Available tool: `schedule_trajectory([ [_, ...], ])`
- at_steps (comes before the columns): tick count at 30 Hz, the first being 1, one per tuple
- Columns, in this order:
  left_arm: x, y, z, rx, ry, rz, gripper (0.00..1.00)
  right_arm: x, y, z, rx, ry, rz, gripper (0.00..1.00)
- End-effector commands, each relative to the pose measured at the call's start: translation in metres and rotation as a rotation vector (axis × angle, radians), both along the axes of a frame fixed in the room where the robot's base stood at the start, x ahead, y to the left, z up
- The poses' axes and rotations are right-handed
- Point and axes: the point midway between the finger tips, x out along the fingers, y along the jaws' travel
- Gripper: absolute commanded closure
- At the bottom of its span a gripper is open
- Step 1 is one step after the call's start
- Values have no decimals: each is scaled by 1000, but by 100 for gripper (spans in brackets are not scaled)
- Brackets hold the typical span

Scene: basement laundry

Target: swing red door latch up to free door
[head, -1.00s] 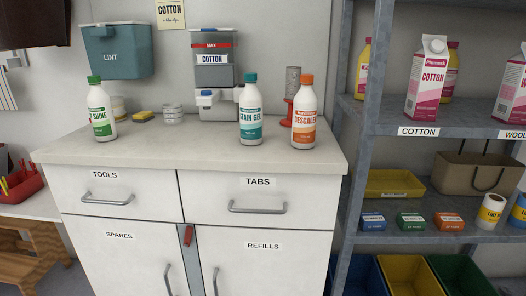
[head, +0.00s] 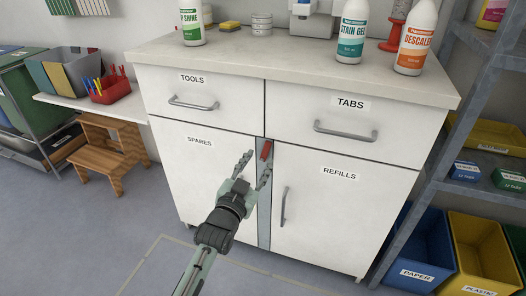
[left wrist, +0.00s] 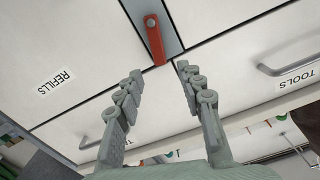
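The red latch (head: 266,150) is a short bar on the grey strip (head: 264,215) between the SPARES door (head: 190,175) and the REFILLS door (head: 335,215), just below the drawers. In the left wrist view the latch (left wrist: 155,40) has a round pivot head at the end farther from the drawers. My left gripper (head: 257,165) is open and empty in front of the strip, its fingers spread near the latch. In the wrist view the gripper's fingertips (left wrist: 159,70) lie just short of the latch's free end, apart from it. The SPARES handle is hidden behind my gripper. My right gripper is out of view.
The REFILLS handle (head: 284,205) stands out right of the strip, with the TOOLS handle (head: 194,104) and TABS handle (head: 345,131) above. Bottles stand on the counter (head: 290,60). A wooden step stool (head: 108,155) is at left; bins (head: 420,250) are at right. Floor in front is clear.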

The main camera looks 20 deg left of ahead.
Motion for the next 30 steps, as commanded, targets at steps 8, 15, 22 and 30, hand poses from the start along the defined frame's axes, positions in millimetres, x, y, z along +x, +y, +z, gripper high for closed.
schedule_trajectory([
  [8,45,-2,0,-1,1,0,62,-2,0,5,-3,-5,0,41],
  [15,59,-2,0,-1,3,0,62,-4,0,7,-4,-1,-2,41],
  [22,58,-2,0,-1,3,0,65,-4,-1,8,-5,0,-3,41],
  [30,58,-2,-1,-1,3,0,98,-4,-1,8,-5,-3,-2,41],
])
